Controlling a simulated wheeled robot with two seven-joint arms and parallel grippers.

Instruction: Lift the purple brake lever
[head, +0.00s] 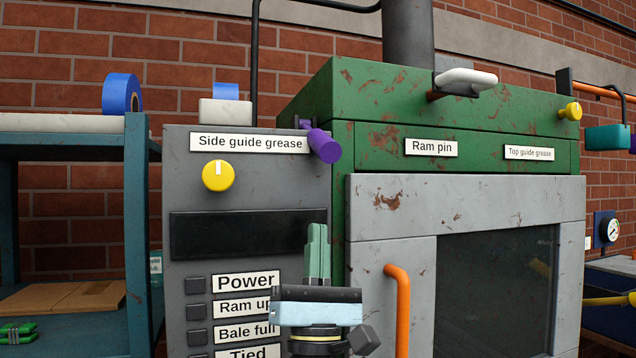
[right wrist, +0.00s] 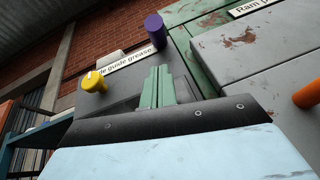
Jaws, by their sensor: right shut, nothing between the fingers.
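The purple brake lever (head: 322,145) sticks out at the upper right edge of the grey control panel, beside the "Side guide grease" label. Its round end tilts down toward me. In the right wrist view the purple lever (right wrist: 155,30) is at the top, beyond my fingers. My right gripper (head: 318,232) stands upright below the lever, in front of the panel, with its green fingers together and empty. The fingers also show in the right wrist view (right wrist: 157,72). There is a gap between the fingertips and the lever. My left gripper is not in view.
A yellow knob (head: 218,176) is on the grey panel (head: 180,240), left of the lever. A green press (head: 350,90) with an orange handle (head: 398,305) stands right. A blue shelf (head: 138,220) stands left, holding a blue tape roll (head: 113,93). Space before the panel looks clear.

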